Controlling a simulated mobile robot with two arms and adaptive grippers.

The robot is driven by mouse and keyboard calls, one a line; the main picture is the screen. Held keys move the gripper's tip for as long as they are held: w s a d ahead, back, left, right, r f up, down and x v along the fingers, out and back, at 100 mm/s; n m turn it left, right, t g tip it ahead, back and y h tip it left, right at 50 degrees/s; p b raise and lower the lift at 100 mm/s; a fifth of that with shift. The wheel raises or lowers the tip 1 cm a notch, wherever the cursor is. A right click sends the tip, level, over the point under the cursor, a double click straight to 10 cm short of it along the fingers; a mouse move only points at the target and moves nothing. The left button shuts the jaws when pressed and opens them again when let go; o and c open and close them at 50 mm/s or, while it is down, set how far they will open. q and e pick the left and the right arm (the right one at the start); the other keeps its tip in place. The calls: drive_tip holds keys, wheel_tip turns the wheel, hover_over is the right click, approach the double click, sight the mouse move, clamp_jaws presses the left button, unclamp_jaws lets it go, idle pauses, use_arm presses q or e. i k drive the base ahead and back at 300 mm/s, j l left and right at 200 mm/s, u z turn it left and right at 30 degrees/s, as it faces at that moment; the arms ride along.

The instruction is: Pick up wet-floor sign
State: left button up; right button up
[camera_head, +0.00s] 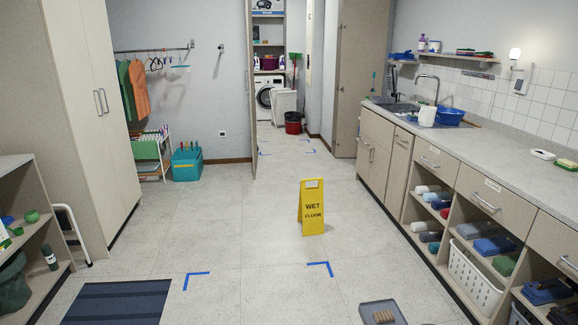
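The wet-floor sign (312,208) is yellow with dark lettering. It stands upright on the pale tiled floor, right of the middle of the head view, with a light patch at its top. Its front panel faces me, and a sliver of its side shows at the left. Neither of my grippers shows in this view, and nothing touches the sign.
A counter (473,143) with open shelves runs along the right. A tall cabinet (80,110) stands at left. A grey tray (384,312) and a dark striped mat (118,303) lie in front. Blue tape corners (320,266) mark the floor. The floor around the sign is clear.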

sight(312, 200)
drive_tip(key=i, duration=4.2)
drive_tip(key=i+z, duration=0.15)
drive_tip(key=i, duration=0.35)
drive_tip(key=i+j+z, duration=0.15)
drive_tip(key=i, duration=0.35)
drive_tip(key=i+j+z, duration=0.15)
drive_tip(key=i, duration=0.35)
